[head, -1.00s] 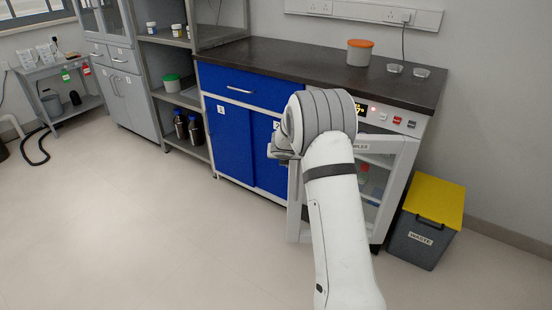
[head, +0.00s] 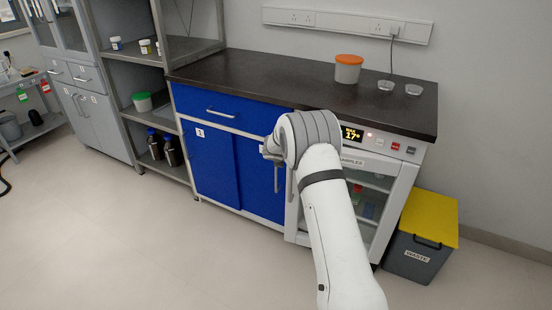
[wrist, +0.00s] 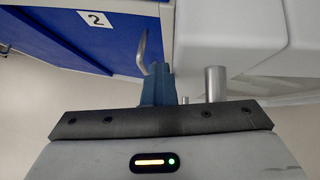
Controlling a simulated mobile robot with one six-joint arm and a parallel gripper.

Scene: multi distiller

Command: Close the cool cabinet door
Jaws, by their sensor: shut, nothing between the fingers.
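The cool cabinet (head: 395,150) stands under the right end of the dark counter, with a lit display at its top. Its white-framed glass door (head: 405,190) lies close to the cabinet front. I cannot tell whether it is fully flush, as my arm covers much of it. My gripper (wrist: 160,85) is shut and empty. In the wrist view its blue-grey fingers are beside the white door, which fills the upper right, and a metal handle post (wrist: 214,84) stands just right of them. In the head view my gripper (head: 272,150) is at the door's left side, partly hidden by my wrist.
Blue cabinet doors (head: 212,160) adjoin on the left; one handle (wrist: 142,50) is close to my fingers in the wrist view. A grey waste bin with a yellow lid (head: 425,215) stands at the right. An orange-lidded tub (head: 348,72) is on the counter. The floor in front is clear.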

